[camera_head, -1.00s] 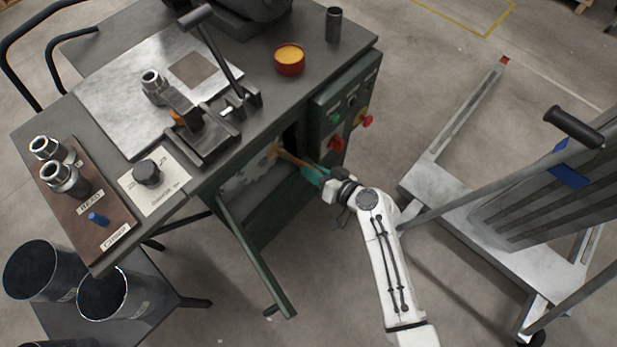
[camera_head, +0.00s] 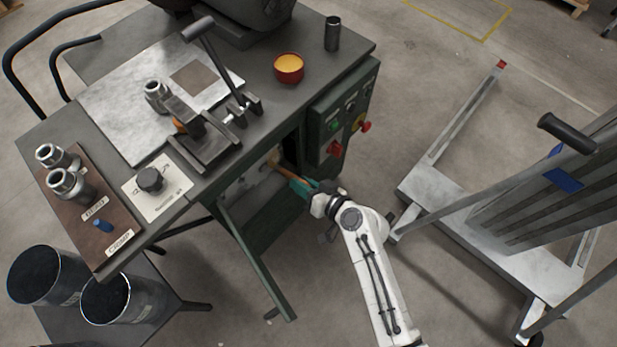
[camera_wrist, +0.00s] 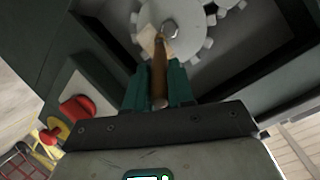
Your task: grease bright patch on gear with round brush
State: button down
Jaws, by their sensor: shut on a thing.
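My gripper (camera_wrist: 158,90) is shut on the wooden handle of the round brush (camera_wrist: 159,75), between teal fingers, in the wrist view. The brush points away from me, and its pale head (camera_wrist: 152,44) lies over the face of the grey toothed gear (camera_wrist: 188,50), beside a hex bolt. I cannot tell whether the bristles touch it. A bright patch on the gear cannot be made out. In the head view my gripper (camera_head: 303,187) is at the open front of the green machine, with the brush (camera_head: 281,167) reaching into the opening.
A red pot of yellow grease (camera_head: 289,67) stands on the bench top (camera_head: 330,75). The open door (camera_head: 254,258) hangs left of my arm. The control panel with red buttons (camera_head: 336,148) is close to my gripper. A metal cart (camera_head: 480,215) stands at right; bare floor lies between.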

jog(key=shift+r+p, duration=0.4)
jog(key=shift+r, duration=0.25)
jog(key=shift+w+d+b, duration=1.25)
jog(key=shift+w, duration=0.25)
jog(key=s+d, duration=0.3)
jog(key=d, duration=0.1)
jog(key=shift+s+d, duration=0.35)
jog(key=shift+d, duration=0.05)
jog(key=shift+s+d, duration=0.9)
jog(key=shift+d, duration=0.25)
jog(key=shift+f, duration=0.1)
dwell(0.3)
